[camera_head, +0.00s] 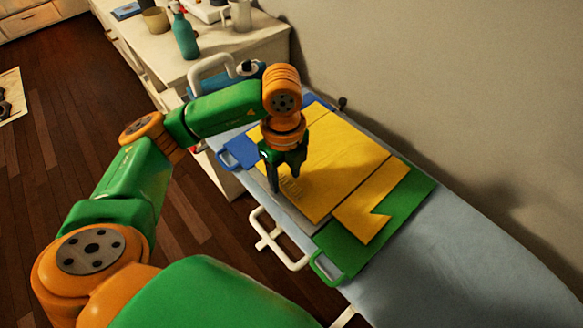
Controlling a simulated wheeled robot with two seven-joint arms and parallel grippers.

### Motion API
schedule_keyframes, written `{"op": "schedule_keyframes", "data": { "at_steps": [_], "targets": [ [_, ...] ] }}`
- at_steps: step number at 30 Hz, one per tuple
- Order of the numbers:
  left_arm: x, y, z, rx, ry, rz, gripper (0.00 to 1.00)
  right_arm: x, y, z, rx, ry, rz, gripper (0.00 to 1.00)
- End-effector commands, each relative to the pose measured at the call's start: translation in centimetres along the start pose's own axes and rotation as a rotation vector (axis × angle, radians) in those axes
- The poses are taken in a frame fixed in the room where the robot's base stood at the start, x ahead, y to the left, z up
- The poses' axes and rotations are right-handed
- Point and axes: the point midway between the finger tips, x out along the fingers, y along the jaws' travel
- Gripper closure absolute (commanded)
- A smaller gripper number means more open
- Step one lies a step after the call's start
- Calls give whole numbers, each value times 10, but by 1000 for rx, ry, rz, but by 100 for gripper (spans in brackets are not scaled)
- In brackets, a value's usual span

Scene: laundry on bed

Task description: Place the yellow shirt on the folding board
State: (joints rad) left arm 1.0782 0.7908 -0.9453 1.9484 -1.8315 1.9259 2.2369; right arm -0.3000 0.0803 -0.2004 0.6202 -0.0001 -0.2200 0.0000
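The yellow shirt (335,168) lies spread flat on the folding board, with a sleeve-like flap (372,207) reaching toward the lower right. The folding board shows a green panel (345,250) at the right, a blue panel (240,149) at the left and a strip of grey panel (299,217) along the front edge. The shirt hides most of the board's middle. My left gripper (284,182) points down over the shirt's front left part, its fingers apart. I cannot tell if the fingertips touch the cloth. My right gripper is not in view.
The board rests on a blue-grey ironing board (455,255) whose right part is bare. A white cabinet (231,44) behind holds a teal spray bottle (185,37), a jug (240,14) and a brown cup (155,20). A wall stands close along the far side.

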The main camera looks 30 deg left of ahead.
Motion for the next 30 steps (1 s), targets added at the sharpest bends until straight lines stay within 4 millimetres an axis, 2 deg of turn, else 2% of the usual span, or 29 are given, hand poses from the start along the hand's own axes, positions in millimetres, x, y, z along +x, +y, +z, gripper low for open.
{"op": "schedule_keyframes", "data": {
  "at_steps": [8, 11, 14, 18, 21, 25, 30],
  "targets": [
    [-1, 0, 0, 0, 1, -1, 43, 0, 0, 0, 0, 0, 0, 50],
    [-7, -1, 0, 0, 0, -4, 43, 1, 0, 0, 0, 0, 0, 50],
    [-25, -1, 0, 3, -1, -7, 43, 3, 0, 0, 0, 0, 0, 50],
    [-69, -1, 0, 1, -1, -8, 43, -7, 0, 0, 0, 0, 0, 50],
    [-94, -1, 1, -1, 0, -7, 43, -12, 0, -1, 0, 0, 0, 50],
    [-115, -1, 0, -2, 3, -6, 43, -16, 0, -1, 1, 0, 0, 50],
    [-123, 0, 0, -1, 4, -6, 43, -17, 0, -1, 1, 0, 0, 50]
  ]
}}
